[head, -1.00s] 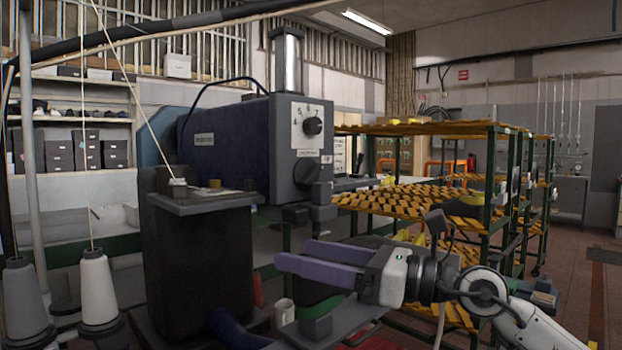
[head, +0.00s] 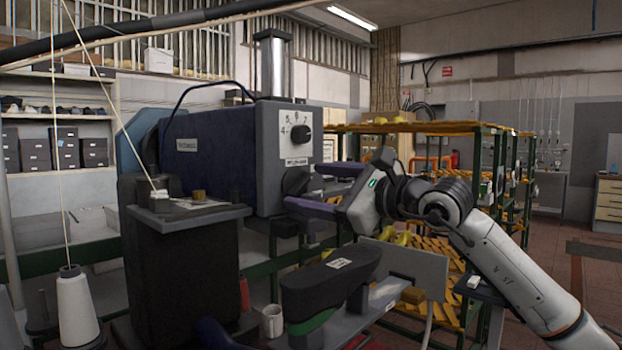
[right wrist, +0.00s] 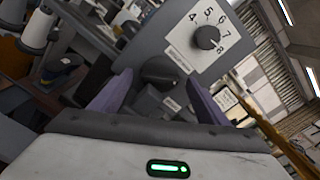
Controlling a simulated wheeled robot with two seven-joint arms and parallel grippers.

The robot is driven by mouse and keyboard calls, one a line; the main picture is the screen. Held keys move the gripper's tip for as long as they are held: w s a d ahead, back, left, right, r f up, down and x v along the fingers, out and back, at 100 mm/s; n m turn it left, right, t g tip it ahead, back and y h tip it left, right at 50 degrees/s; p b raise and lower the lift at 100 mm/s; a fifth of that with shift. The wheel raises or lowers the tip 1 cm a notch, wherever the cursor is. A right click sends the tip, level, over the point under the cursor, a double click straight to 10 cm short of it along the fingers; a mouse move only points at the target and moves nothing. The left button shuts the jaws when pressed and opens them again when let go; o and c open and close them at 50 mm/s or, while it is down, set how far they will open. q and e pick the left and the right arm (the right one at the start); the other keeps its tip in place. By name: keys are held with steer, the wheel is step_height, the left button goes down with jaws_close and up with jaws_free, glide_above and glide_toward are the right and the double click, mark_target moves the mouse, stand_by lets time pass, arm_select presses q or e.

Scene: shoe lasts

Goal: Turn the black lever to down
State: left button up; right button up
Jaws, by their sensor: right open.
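The black lever (head: 296,181) is a dark rounded knob low on the grey front panel of the blue machine (head: 210,155). It also shows in the right wrist view (right wrist: 160,71), just beyond the fingertips. My right gripper (head: 303,186) is open, its two purple fingers pointing at the lever, one on either side in the wrist view (right wrist: 158,87). I see nothing between the fingers, and I cannot tell whether they touch the lever. My left gripper is not in view.
A numbered black dial (head: 301,133) sits above the lever on the same panel. Orange-striped racks (head: 435,128) stand behind my right arm.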

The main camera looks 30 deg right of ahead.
steer(key=shift+w+a, duration=0.2)
steer(key=shift+w, duration=0.25)
steer(key=shift+c, duration=0.5)
steer(key=c, duration=0.7)
steer(key=shift+c, duration=1.2)
